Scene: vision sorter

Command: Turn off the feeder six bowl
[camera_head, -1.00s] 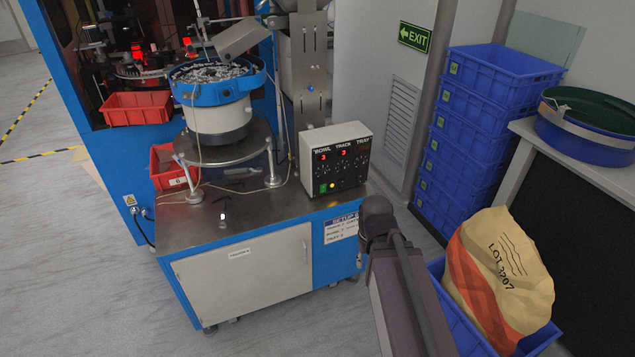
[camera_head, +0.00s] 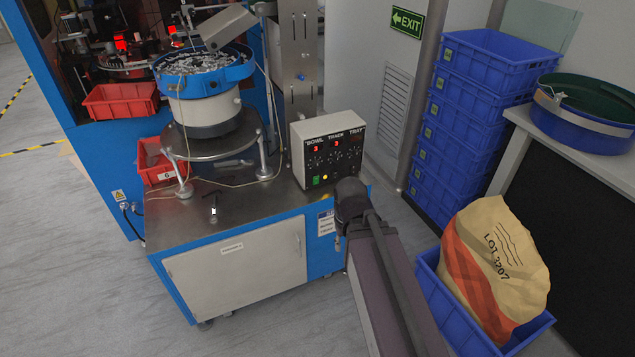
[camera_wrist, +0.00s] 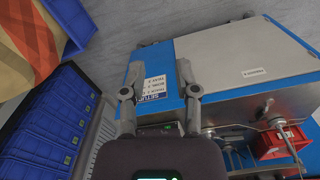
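The feeder bowl (camera_head: 205,95) is a white drum with a blue rim, full of small metal parts, on a round metal stand. Its control box (camera_head: 328,155) sits on the cabinet top and is labelled BOWL, TRACK and TRAY. Red "3" digits are lit under BOWL and TRACK. A green switch (camera_head: 316,181) and a yellow light (camera_head: 325,178) are low on its front. My gripper (camera_wrist: 159,90) is open and empty in the wrist view, its fingers in front of the cabinet's blue edge and label; the control box there is mostly hidden.
The cabinet (camera_head: 235,279) has a metal top. Red bins (camera_head: 122,101) are at the left. Stacked blue crates (camera_head: 468,105) stand at the right, near a paper sack (camera_head: 497,260) in a blue crate. Grey floor (camera_head: 90,270) is clear at the left.

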